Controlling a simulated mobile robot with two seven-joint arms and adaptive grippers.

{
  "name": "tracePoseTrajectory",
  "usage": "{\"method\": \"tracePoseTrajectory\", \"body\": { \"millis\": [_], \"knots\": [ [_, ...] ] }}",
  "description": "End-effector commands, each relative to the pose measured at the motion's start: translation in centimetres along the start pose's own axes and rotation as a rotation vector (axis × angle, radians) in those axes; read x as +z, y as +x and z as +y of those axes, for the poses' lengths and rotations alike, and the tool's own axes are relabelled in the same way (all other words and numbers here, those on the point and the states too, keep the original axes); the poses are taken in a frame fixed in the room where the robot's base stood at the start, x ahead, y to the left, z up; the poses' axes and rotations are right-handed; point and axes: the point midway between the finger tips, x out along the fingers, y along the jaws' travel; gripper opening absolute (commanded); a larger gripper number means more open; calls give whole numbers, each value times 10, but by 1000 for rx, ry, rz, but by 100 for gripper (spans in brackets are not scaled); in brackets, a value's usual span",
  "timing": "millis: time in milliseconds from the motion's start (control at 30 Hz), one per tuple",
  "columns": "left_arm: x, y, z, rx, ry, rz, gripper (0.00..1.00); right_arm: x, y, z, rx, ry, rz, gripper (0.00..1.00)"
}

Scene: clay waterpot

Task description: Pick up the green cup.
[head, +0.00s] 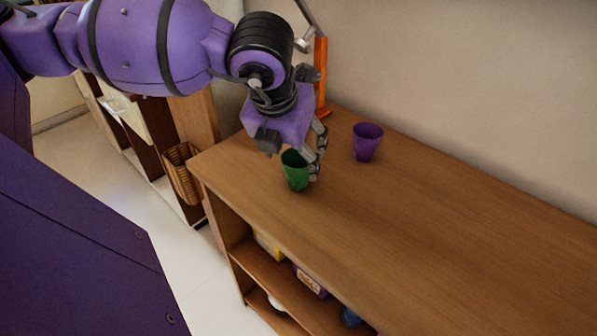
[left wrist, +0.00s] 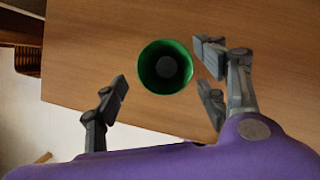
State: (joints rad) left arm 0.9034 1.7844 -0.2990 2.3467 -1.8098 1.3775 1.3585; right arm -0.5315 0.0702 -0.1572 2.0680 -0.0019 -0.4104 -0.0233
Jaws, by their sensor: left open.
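The green cup (head: 295,171) stands upright on the wooden shelf top, near its left end. In the left wrist view the cup (left wrist: 165,68) shows from above, with its open mouth toward the camera. My left gripper (head: 297,160) is over the cup in the head view, its fingers partly in front of the rim. In the left wrist view my left gripper (left wrist: 165,88) is open, with one finger left of the cup and two right of it. I cannot tell if any finger touches the cup. My right gripper is not in view.
A purple cup (head: 367,142) stands to the right on the shelf top (head: 430,220). An orange upright object (head: 320,78) stands at the back by the wall. A wicker basket (head: 182,172) is beyond the left end. The right part of the top is clear.

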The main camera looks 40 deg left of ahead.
Motion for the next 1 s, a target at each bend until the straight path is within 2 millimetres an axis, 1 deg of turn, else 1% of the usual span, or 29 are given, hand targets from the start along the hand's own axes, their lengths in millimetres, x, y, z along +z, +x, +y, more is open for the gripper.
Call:
{"method": "tracePoseTrajectory", "body": {
  "millis": [33, 67, 200, 333, 500, 567, 867, 1000],
  "knots": [
    [0, 8, -3, -5, -1, 3, 66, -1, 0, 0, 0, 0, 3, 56],
    [0, 12, -4, -5, -1, 3, 66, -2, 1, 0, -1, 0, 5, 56],
    [1, 29, -3, -1, -1, 3, 66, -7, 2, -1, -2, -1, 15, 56],
    [1, 35, -3, 0, 0, 0, 66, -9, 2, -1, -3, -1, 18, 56],
    [1, 34, -3, 0, 0, 0, 66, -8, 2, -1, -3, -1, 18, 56],
    [1, 34, -3, 0, -1, 1, 59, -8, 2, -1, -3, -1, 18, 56],
    [1, 34, -3, 0, -1, 1, 20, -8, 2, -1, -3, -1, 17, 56],
    [1, 34, -3, 0, -1, 1, 19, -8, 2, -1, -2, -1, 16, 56]
  ]
}}
